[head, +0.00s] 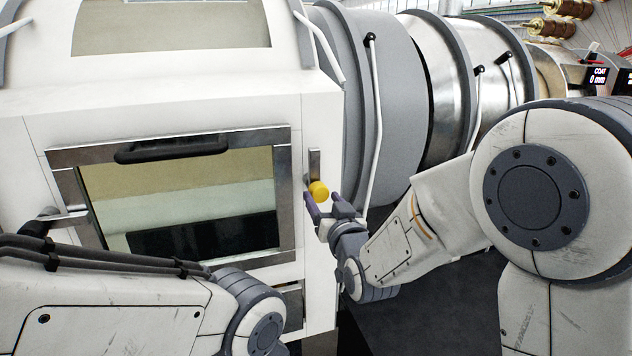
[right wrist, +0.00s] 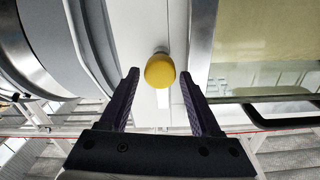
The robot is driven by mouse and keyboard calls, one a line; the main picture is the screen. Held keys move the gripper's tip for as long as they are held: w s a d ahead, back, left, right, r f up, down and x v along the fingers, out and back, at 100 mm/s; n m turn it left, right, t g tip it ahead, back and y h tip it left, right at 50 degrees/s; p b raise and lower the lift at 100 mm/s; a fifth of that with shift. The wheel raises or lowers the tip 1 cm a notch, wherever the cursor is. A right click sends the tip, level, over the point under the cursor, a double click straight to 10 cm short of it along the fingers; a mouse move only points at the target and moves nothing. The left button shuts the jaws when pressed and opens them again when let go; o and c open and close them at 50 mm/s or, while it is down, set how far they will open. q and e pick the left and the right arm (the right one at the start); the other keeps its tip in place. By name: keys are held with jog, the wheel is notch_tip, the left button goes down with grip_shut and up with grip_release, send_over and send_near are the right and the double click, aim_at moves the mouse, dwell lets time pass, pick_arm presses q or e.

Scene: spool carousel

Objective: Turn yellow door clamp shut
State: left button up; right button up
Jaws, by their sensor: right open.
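The yellow door clamp knob (head: 318,190) sits on a metal clamp plate (head: 314,163) at the right edge of the door frame, on the white machine front. The door (head: 180,200) has a window and a black handle (head: 172,147) and lies in its frame. My right gripper (head: 325,203) is open just below and in front of the knob. In the right wrist view the yellow knob (right wrist: 160,71) shows between and just beyond the open fingertips (right wrist: 160,82), apparently not gripped. My left arm crosses the lower left of the head view; its gripper is out of sight.
Large grey and metal drums (head: 385,110) with thin lever rods (head: 376,120) stand right of the white machine (head: 325,250), close to my right arm. Copper-coloured spools (head: 555,25) and a display (head: 598,76) are at the far right. Dark floor (head: 420,300) is clear below.

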aim_at(315, 188)
jog(key=p+x, duration=0.1)
jog(key=x, duration=0.3)
jog(key=shift+w+a+r+p, duration=0.1)
jog(key=shift+w+p, duration=0.1)
jog(key=shift+p, duration=0.15)
jog(key=shift+x, duration=0.75)
grip_shut()
